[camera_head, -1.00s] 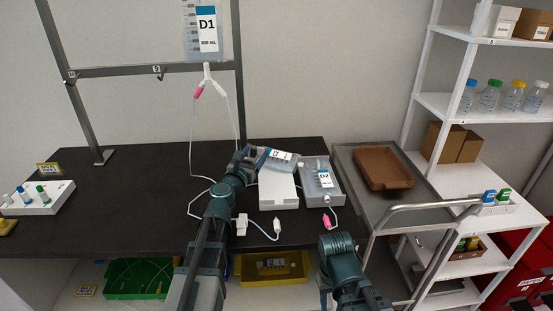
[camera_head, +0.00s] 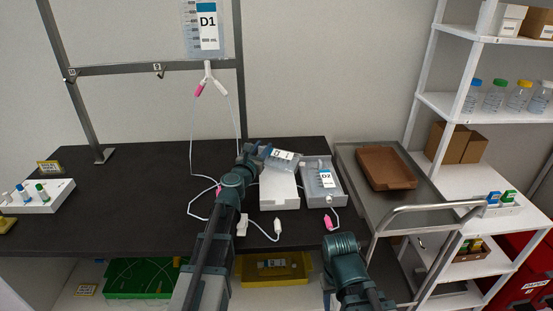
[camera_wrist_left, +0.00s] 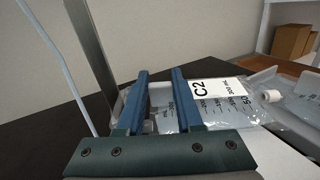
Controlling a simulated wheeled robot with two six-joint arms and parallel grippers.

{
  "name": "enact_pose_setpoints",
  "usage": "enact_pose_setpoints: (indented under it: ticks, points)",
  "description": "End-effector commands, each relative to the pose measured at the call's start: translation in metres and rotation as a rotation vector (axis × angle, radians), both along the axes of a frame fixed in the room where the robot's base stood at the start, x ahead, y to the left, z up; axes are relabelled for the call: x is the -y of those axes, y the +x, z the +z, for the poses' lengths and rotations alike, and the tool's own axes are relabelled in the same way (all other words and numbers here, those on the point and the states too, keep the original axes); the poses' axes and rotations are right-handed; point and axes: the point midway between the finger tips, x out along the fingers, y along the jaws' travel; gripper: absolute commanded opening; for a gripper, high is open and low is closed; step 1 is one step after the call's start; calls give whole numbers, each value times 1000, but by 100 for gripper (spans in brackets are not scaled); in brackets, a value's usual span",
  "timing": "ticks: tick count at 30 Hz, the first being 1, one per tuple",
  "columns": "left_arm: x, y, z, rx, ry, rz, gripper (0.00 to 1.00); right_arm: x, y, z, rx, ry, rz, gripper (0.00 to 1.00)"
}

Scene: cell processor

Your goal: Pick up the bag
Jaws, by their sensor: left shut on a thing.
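The bag (camera_head: 284,157) is clear, with a white label, at the far edge of the white stand on the dark table. In the left wrist view the bag (camera_wrist_left: 222,108) shows a C2 label and volume marks. My left gripper (camera_head: 256,153) is shut on the bag's left end; in the left wrist view its blue fingers (camera_wrist_left: 160,95) stand on either side of the bag's edge. The bag looks tilted; whether its lower edge touches the stand is hard to tell. My right arm shows at the bottom, but its fingers do not show.
A bag marked D2 (camera_head: 326,180) lies in a grey tray just right of the white stand (camera_head: 279,192). Bag D1 (camera_head: 208,30) hangs from a metal frame, with tubing down to the table. A steel cart with a brown tray (camera_head: 386,167) stands at the right. The table's left middle is clear.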

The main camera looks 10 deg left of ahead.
Motion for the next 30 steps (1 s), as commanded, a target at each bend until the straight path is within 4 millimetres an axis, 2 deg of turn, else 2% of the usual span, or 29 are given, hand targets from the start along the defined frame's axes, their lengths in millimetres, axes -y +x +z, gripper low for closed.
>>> enact_pose_setpoints:
  ticks: [1, 2, 17, 23, 30]
  points:
    - [0, 0, 0, 0, 0, 0, 5, 0, 0, 0, 0, 0, 0, 50]
    - [0, 0, 0, 0, 0, 0, 0, 0, 0, 0, 0, 0, 0, 50]
    - [0, 0, 3, 0, -1, 0, 0, 0, 0, 3, 0, 0, 0, 50]
    - [-1, 0, 17, 0, -1, -1, 0, 0, 0, 17, 0, 0, 0, 50]
    - [-2, -3, 42, 0, -1, -4, 0, 0, 0, 42, 0, 0, 0, 50]
